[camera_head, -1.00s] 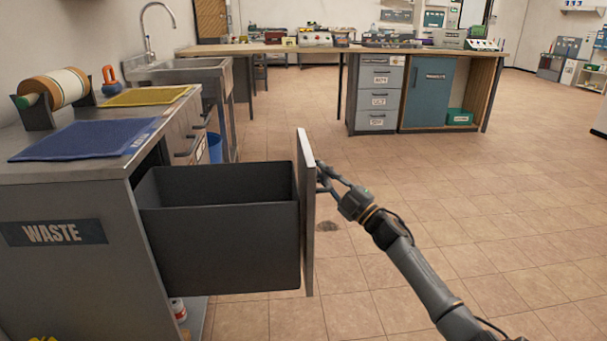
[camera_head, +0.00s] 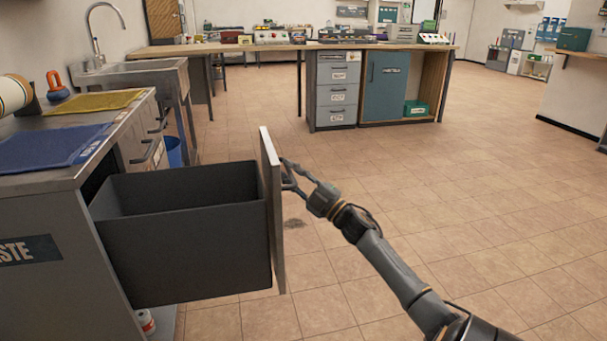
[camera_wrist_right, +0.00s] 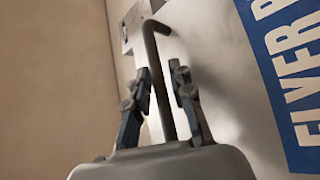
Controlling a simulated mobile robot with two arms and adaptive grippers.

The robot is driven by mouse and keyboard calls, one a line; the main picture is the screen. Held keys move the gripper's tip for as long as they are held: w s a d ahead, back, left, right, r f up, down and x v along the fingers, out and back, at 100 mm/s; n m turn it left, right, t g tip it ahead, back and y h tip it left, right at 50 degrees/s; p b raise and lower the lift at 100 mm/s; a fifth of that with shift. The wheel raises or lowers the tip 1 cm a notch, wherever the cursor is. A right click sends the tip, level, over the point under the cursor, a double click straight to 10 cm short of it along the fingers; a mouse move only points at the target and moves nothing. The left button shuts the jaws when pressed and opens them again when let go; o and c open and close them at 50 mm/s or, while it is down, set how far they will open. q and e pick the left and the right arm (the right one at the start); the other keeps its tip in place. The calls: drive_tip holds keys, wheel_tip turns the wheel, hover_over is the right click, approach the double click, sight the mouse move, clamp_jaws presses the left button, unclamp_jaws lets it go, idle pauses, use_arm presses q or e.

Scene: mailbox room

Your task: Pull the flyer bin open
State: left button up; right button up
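The flyer bin (camera_head: 185,240) is a dark grey open-topped box pulled well out of the grey cabinet on the left. Its light front panel (camera_head: 274,215) stands upright and faces right. In the right wrist view the panel shows a blue label with white lettering (camera_wrist_right: 290,60), partly cut off. A thin bent bar handle (camera_wrist_right: 155,70) is on the panel. My right gripper (camera_head: 288,175) is at the handle. In the wrist view its fingers (camera_wrist_right: 162,80) lie on both sides of the bar and appear shut on it. My left gripper is not in view.
The cabinet (camera_head: 45,290) carries a partly cut-off waste label, a blue mat (camera_head: 45,148) and a yellow mat (camera_head: 95,102). A sink (camera_head: 140,75) stands behind it. A workbench with drawers (camera_head: 337,90) is further back. The tiled floor to the right is clear.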

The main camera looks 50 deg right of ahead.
drive_tip(key=v, duration=1.1)
drive_tip(key=shift+s, duration=0.2)
drive_tip(key=shift+f, duration=0.15)
